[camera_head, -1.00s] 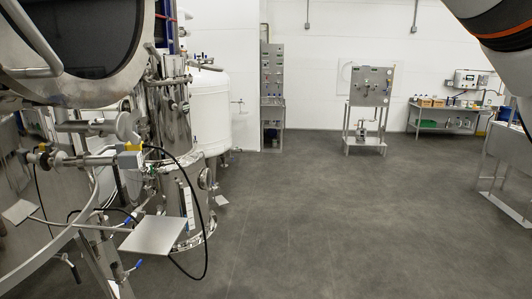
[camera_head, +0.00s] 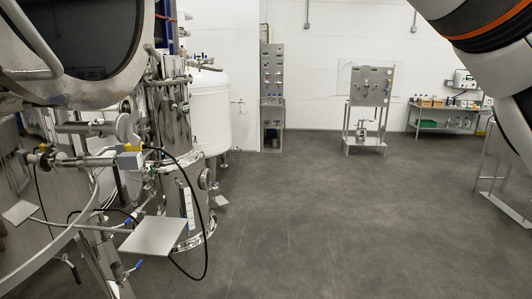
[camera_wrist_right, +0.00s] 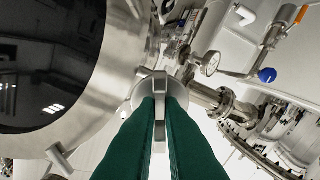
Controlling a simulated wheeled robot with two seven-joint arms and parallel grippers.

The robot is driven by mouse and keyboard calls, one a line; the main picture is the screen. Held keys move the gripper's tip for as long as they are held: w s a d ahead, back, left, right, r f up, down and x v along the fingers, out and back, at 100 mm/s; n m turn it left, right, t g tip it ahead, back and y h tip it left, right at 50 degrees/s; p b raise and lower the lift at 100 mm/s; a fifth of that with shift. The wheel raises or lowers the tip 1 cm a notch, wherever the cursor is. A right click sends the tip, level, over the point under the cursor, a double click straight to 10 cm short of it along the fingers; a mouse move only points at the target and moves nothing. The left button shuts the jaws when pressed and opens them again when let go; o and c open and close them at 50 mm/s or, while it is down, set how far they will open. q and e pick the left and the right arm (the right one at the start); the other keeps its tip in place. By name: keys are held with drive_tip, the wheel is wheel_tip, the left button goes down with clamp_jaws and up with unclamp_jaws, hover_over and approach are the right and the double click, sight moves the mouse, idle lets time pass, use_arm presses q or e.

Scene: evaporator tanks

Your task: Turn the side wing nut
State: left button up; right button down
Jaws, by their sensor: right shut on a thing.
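The side wing nut (camera_wrist_right: 160,82) is a silver metal piece with a round hub and a flat upright wing, in the middle of the right wrist view, beside the rim of a large steel tank (camera_wrist_right: 108,70). My right gripper (camera_wrist_right: 160,104) has two green fingers. They are shut on the wing nut, one on each side of its wing. The fingers hide part of the hub. My left gripper is in neither view.
In the head view, steel tanks and pipes (camera_head: 175,120) crowd the left, with a hanging black cable (camera_head: 205,235). A panel stand (camera_head: 368,95) and a bench (camera_head: 440,112) stand at the back. The grey floor (camera_head: 310,210) is clear. A gauge (camera_wrist_right: 209,63) and a pipe sit near my right gripper.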

drive_tip(key=shift+n, duration=0.6)
drive_tip(key=shift+n+p, duration=0.3)
drive_tip(key=shift+n, duration=0.8)
drive_tip(key=shift+f+n+p, duration=0.1)
drive_tip(key=shift+n+p, duration=0.2)
drive_tip(key=shift+n, duration=0.8)
drive_tip(key=shift+n+p, duration=0.3)
drive_tip(key=shift+n, duration=0.8)
